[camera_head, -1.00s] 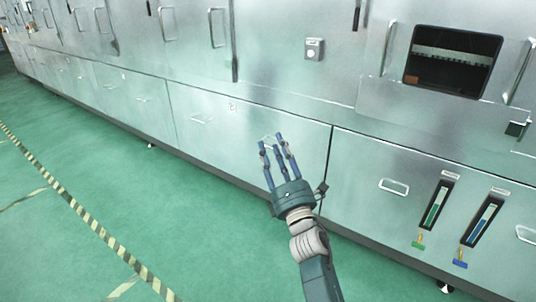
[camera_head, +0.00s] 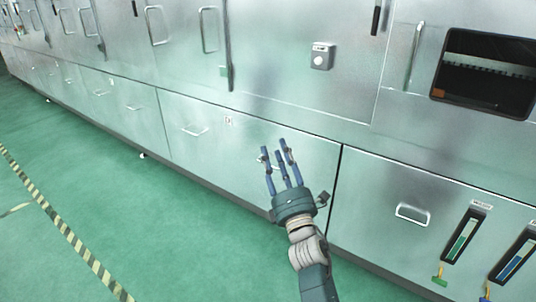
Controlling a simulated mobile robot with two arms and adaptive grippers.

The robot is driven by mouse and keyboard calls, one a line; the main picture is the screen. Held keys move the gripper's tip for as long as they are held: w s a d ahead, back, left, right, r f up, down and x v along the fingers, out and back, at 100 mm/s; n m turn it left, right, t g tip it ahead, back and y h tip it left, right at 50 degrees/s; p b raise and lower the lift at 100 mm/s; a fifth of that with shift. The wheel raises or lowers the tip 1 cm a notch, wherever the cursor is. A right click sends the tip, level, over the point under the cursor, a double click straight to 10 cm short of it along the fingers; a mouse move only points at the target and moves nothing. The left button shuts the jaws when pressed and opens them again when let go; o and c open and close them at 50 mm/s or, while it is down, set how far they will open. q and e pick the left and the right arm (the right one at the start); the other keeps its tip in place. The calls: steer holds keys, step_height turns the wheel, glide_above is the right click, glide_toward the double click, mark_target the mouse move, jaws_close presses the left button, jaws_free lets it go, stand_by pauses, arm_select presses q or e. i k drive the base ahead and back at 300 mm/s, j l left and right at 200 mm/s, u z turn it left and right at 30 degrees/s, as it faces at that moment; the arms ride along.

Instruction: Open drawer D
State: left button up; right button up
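A wide metal drawer front (camera_head: 230,147) in the lower row of the cabinets lies behind my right gripper and looks closed. It has a handle (camera_head: 195,130) on its left side and a small label (camera_head: 228,121) too small to read, so I cannot tell whether this is drawer D. My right gripper (camera_head: 277,157) is in front of the right part of this drawer. Its blue fingers are spread and open, pointing up at the drawer, with nothing between them. They partly hide what may be a second handle; I cannot tell whether they touch it. My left gripper is not in view.
To the right, a panel has another handle (camera_head: 412,213), a green gauge (camera_head: 463,238) and a blue gauge (camera_head: 514,257). A dark window opening (camera_head: 484,72) is above. The green floor (camera_head: 110,200) at left is clear, with a striped line (camera_head: 62,228).

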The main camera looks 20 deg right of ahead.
mark_target(221, 145)
steer(key=i+l, duration=0.2)
steer(key=i, duration=0.25)
steer(key=i+l, duration=0.25)
steer(key=i, duration=0.2)
